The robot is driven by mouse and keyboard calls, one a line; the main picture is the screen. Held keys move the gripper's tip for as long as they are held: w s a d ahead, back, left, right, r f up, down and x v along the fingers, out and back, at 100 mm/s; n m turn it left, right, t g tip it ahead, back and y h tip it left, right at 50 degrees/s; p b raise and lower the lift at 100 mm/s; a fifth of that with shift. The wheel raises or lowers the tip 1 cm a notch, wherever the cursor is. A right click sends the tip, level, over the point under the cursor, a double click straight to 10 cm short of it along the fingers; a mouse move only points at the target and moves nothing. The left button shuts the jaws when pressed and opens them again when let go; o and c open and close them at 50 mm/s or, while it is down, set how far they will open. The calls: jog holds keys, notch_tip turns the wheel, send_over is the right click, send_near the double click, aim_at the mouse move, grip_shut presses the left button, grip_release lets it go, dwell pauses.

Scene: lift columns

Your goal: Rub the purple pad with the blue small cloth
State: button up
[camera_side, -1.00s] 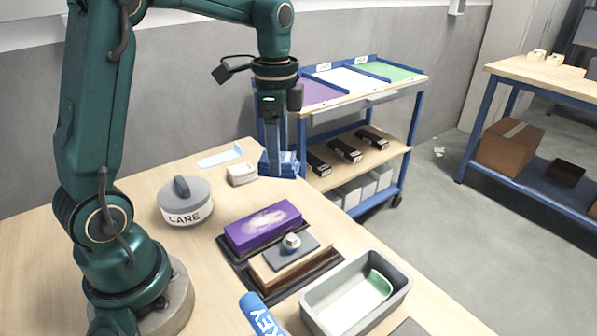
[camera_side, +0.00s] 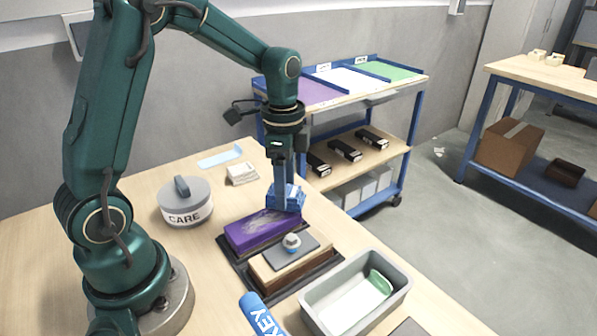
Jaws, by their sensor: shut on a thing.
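The purple pad (camera_side: 258,232) is a long block with pale smudges on its top. It lies on a dark tray (camera_side: 232,262) near the middle of the table. My gripper (camera_side: 282,187) points down at the pad's far right end, shut on the blue small cloth (camera_side: 287,199). The cloth is at the pad's right end, close to its top; I cannot tell whether they touch. The gripper and cloth hide part of that end.
A wooden block with a grey plate and knob (camera_side: 290,245) sits beside the pad. A grey bin (camera_side: 355,295) with a green-and-white item stands in front right. A round "CARE" container (camera_side: 185,203) is left. A blue "KEY" cylinder (camera_side: 258,315) lies in front. A shelf cart (camera_side: 345,118) stands behind.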

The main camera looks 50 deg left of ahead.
jog(key=shift+f, duration=0.85)
jog(key=shift+s+r, duration=0.1)
jog(key=shift+s, duration=0.25)
jog(key=shift+c, duration=0.6)
jog(key=shift+s, duration=4.55)
jog(key=shift+w, duration=5.05)
jog(key=shift+s+r, duration=0.15)
jog(key=shift+r, duration=3.85)
